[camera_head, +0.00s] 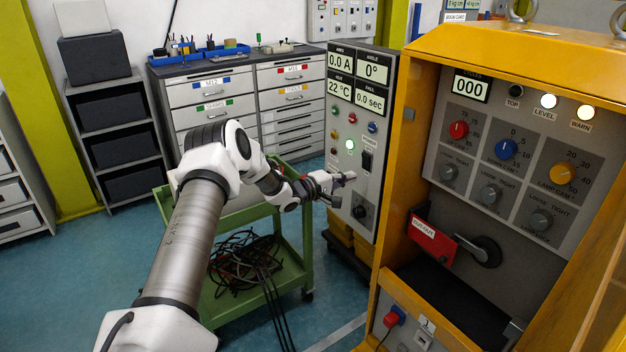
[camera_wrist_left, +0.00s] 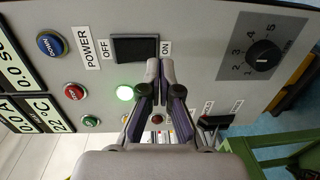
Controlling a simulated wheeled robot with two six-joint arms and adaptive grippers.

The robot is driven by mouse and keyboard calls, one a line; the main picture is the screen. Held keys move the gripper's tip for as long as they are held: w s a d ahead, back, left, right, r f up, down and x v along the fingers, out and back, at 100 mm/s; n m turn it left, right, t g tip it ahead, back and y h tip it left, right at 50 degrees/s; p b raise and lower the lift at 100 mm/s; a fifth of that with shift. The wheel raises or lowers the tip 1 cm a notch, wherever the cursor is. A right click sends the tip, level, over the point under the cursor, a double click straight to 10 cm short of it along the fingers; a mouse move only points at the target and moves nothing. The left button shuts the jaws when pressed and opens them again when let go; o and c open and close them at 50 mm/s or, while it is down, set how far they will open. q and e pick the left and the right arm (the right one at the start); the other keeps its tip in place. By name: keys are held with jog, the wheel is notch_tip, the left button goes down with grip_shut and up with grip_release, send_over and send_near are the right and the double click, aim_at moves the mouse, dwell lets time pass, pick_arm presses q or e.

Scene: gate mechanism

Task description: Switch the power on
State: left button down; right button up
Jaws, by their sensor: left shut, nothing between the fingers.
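The power switch is a black rocker (camera_wrist_left: 136,49) between the labels OFF and ON on a grey control panel (camera_head: 385,75). It also shows in the head view (camera_head: 367,161). A green lamp (camera_wrist_left: 125,93) beside it is lit, also in the head view (camera_head: 350,145). My left gripper (camera_head: 347,178) is shut and empty in front of the panel. In the left wrist view its closed fingertips (camera_wrist_left: 160,66) appear near the ON end of the rocker. I cannot tell whether they touch the panel or which way the rocker is tilted. My right gripper is not in view.
Blue (camera_wrist_left: 50,43) and red (camera_wrist_left: 75,91) buttons and a rotary knob (camera_wrist_left: 264,56) sit near the switch. A yellow cabinet (camera_head: 398,150) with a red cut-out lever (camera_head: 433,240) stands right. A green cart (camera_head: 290,275) with cables is below my left arm.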

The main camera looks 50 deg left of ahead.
pick_arm(q)
jog(key=s+a+f, duration=0.1)
jog(key=s, duration=0.8)
jog(key=shift+a, duration=0.25)
jog(key=shift+s+a, duration=0.15)
jog(key=shift+s, duration=0.05)
